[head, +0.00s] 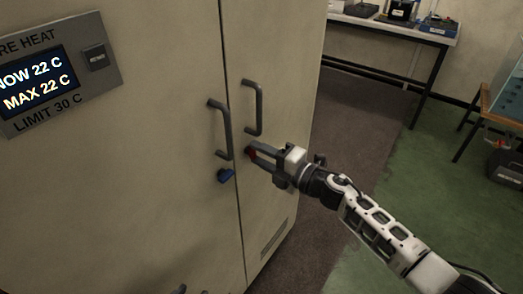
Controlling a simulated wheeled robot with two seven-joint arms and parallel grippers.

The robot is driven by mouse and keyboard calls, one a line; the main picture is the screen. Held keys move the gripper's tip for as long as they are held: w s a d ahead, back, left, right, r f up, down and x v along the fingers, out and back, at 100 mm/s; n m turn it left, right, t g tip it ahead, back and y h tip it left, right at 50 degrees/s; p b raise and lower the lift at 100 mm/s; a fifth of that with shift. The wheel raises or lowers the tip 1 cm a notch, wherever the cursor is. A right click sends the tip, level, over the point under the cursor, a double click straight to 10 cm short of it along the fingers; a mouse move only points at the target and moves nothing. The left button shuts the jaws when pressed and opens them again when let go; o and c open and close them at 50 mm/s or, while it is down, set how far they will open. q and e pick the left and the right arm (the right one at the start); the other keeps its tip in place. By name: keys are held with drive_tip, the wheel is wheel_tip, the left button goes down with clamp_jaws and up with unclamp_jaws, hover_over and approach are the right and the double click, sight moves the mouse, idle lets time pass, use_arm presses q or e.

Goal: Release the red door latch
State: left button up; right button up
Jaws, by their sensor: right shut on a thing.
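The red door latch (251,153) is on the right door of a tall beige cabinet (170,90), just below that door's grey bar handle (258,108). My right gripper (257,155) reaches in from the right and is shut on the red latch. Its fingers hide part of the latch, and I cannot tell how far it is turned. A blue latch (226,175) sits on the left door below its own bar handle (221,130). Both doors look closed along the middle seam.
A display panel (52,75) on the left door reads NOW 22 C, MAX 22 C, LIMIT 30 C. A white-topped table (400,26) with equipment stands at the back right. A dark case (506,170) lies at the far right. The floor right of the cabinet is clear.

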drive_tip(key=shift+m, duration=0.4)
drive_tip(key=o, duration=1)
drive_tip(key=b+v, duration=0.1)
drive_tip(key=v, duration=1.5)
drive_tip(key=shift+a, duration=0.1)
